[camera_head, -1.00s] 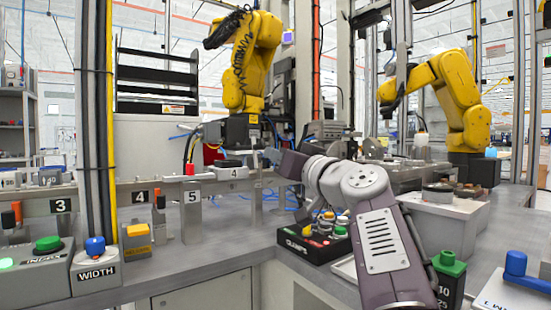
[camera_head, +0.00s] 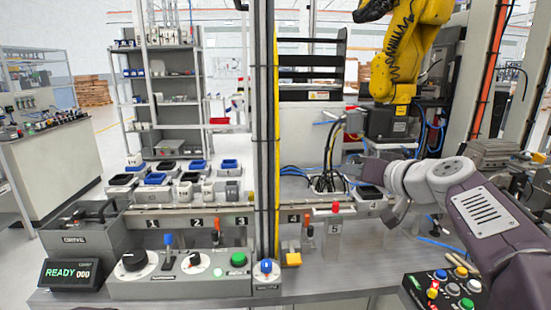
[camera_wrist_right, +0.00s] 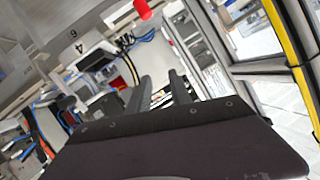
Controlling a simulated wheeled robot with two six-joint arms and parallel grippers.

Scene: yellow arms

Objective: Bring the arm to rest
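My right arm (camera_head: 470,200), grey-purple, comes in from the right edge of the head view. Its right gripper (camera_head: 392,212) hangs by the right end of the rail, near the plate marked 4, touching nothing that I can make out. In the right wrist view the two dark fingers of the right gripper (camera_wrist_right: 158,92) stand apart with a gap between them, and nothing shows in the gap. My left arm and gripper are not in view.
A control panel (camera_head: 180,286) with knobs and a READY display (camera_head: 70,273) stand at the front left. A button box (camera_head: 448,292) is below my right arm. A yellow robot arm (camera_head: 405,45) stands behind. A black and yellow post (camera_head: 265,130) crosses the middle.

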